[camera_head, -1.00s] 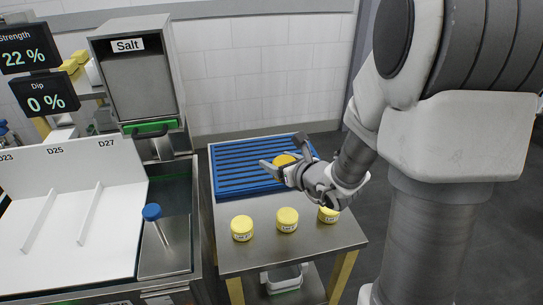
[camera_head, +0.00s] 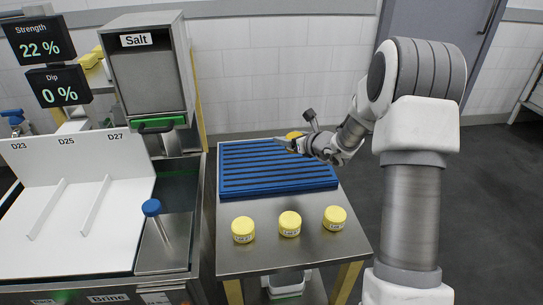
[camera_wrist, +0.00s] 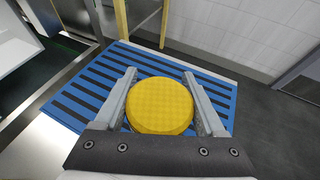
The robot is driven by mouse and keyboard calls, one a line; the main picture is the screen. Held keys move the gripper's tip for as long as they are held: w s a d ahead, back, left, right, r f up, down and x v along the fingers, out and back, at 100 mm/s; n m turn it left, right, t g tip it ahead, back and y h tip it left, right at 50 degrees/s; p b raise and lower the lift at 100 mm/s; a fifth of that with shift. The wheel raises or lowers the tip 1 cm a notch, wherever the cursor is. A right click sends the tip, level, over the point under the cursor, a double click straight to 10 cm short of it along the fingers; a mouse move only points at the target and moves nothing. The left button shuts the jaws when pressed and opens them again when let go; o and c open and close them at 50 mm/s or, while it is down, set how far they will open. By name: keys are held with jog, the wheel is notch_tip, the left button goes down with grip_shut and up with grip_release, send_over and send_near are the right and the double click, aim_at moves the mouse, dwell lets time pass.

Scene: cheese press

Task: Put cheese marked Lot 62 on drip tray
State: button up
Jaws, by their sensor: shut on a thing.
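My gripper (camera_head: 292,145) is shut on a yellow round cheese (camera_wrist: 160,105). In the wrist view the cheese sits between the two fingers, above the blue slatted drip tray (camera_wrist: 75,98). In the head view the held cheese (camera_head: 293,135) shows over the back right part of the drip tray (camera_head: 236,190). I cannot tell the gap between cheese and tray. No lot mark shows on the held cheese. Three more yellow cheeses with white labels stand in a row in front of the tray: left (camera_head: 243,230), middle (camera_head: 290,224) and right (camera_head: 335,217). Their labels are too small to read surely.
The steel table (camera_head: 262,255) carries the tray and cheeses. To the left stand a brine station with white sloped lanes (camera_head: 70,220), a blue-knobbed handle (camera_head: 151,208) and a Salt box (camera_head: 150,75). Screens (camera_head: 40,40) read 22 % and 0 %. Slats on the tray are bare.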

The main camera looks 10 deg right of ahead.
jog(key=b, duration=0.2)
send_over(269, 155)
notch_tip(269, 155, down, 6)
jog(key=shift+f+b, duration=0.35)
jog(key=shift+f, duration=1.55)
jog(key=shift+f, duration=0.2)
jog(key=o, duration=1.4)
jog(key=shift+o, duration=0.2)
jog(key=shift+r, duration=0.1)
